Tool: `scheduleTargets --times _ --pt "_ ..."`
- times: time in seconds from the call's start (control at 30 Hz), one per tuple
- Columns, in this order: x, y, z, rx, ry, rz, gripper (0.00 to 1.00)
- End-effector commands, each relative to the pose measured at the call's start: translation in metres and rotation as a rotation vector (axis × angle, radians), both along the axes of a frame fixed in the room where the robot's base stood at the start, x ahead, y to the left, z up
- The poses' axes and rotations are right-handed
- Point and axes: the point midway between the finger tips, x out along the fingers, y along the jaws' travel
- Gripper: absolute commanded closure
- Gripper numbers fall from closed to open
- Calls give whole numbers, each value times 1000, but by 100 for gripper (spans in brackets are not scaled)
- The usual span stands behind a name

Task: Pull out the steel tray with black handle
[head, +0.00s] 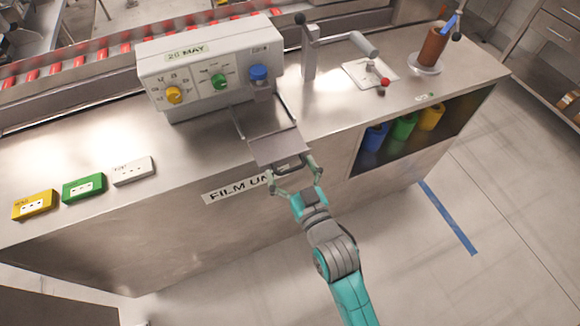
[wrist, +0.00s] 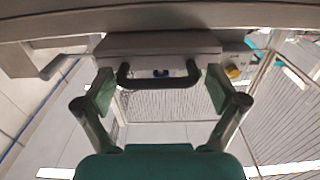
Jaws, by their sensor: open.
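The steel tray (head: 277,147) juts out past the counter's front edge on two rails, below the grey control box. In the wrist view the tray (wrist: 155,43) is near the top, with its black handle (wrist: 158,82) facing me. My gripper (head: 292,174) is at the tray's front edge. In the wrist view my gripper (wrist: 159,92) is open, with one finger on each side of the handle. The fingers look apart from the handle's ends. The handle is hard to make out in the head view.
The control box (head: 215,65) has yellow, green and blue knobs. A lever post (head: 310,52) stands right of the tray. Yellow, green and white blocks (head: 84,187) lie at the counter's left. Coloured cups (head: 404,125) sit in an open shelf. The floor before the counter is clear.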

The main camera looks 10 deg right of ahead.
Motion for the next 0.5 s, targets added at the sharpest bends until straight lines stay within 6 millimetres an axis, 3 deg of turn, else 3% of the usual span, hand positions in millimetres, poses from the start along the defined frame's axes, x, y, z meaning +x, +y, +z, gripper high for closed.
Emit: scheduleTargets --times 0.17,0.5 --pt "-16 -5 -1 -1 3 0 5" --pt "-68 -19 -1 0 4 0 5"
